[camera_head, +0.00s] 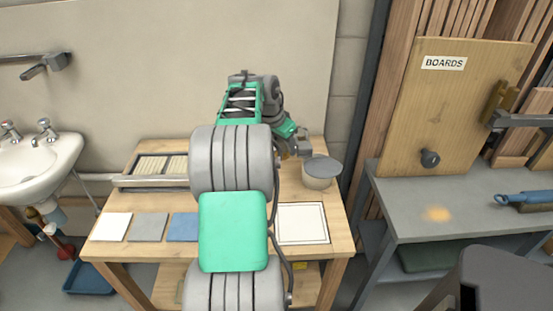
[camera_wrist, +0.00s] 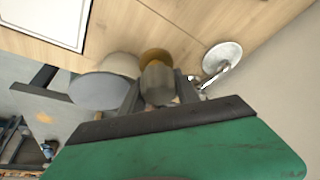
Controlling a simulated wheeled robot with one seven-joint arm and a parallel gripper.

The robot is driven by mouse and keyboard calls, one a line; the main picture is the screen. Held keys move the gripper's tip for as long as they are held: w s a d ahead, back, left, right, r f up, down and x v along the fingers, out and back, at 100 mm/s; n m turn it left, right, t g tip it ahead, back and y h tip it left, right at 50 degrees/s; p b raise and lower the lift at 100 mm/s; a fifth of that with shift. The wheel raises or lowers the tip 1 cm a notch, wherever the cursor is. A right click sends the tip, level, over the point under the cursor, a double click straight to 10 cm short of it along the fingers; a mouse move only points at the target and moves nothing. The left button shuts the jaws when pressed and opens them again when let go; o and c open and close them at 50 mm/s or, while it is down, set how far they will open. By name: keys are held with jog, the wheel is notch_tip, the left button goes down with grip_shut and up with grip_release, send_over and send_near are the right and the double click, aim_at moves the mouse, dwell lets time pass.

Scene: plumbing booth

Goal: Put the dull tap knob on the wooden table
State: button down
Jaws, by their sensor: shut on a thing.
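The wooden table (camera_head: 290,192) stands in the middle of the head view, and its light top also shows in the wrist view (camera_wrist: 120,30). My gripper (camera_wrist: 158,92) is over the table's back right part, beside the grey-topped pot. Its fingers are shut on a dull brownish-grey rounded piece with a tan round end, which I take as the dull tap knob (camera_wrist: 158,80). Whether the knob touches the table I cannot tell. In the head view my arm hides the knob and most of the gripper (camera_head: 299,149).
The grey-topped pot (camera_head: 320,172) stands close to the gripper. A shiny round metal piece (camera_wrist: 222,57) is on its other side. A framed white panel (camera_head: 301,223), coloured tiles (camera_head: 148,227) and a slatted tray (camera_head: 160,167) are on the table. A grey bench (camera_head: 450,200) stands at right.

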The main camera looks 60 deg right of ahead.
send_near(281, 163)
jog(key=shift+s+d+f, duration=0.25)
jog(key=shift+d+f, duration=0.2)
jog(key=shift+s+d+f, duration=0.25)
jog(key=shift+d+f, duration=0.15)
jog(key=shift+f, duration=0.05)
jog(key=shift+w+d+f, duration=0.15)
jog(key=shift+f, duration=1.6)
jog(key=shift+f+b, duration=0.2)
jog(key=shift+b, duration=0.1)
jog(key=c, duration=0.9)
grip_release()
jog(key=shift+r, duration=0.1)
